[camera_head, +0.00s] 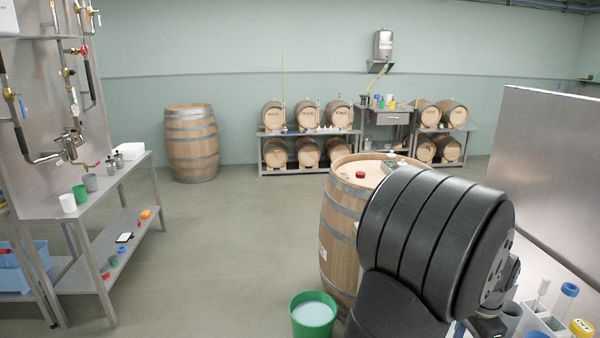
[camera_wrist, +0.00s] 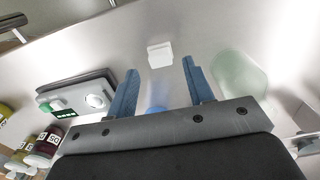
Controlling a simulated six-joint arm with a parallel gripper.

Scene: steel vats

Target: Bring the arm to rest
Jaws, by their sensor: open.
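My gripper (camera_wrist: 160,67) shows in the wrist view with its two blue fingers spread wide apart and nothing gripped between them. Beyond the fingertips is a small white block (camera_wrist: 160,54) on a shiny steel surface (camera_wrist: 215,38). A bluish patch shows low between the fingers; I cannot tell if it is an object or a reflection. In the head view my dark arm is bent at the lower right, and it hides most of the gripper.
In the wrist view, a device with a green display (camera_wrist: 75,95) and labelled bottles (camera_wrist: 46,143) lie left of the fingers; a translucent green vessel (camera_wrist: 240,75) is right. In the head view, a barrel (camera_head: 338,235) and green bucket (camera_head: 313,316) stand beside my arm.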

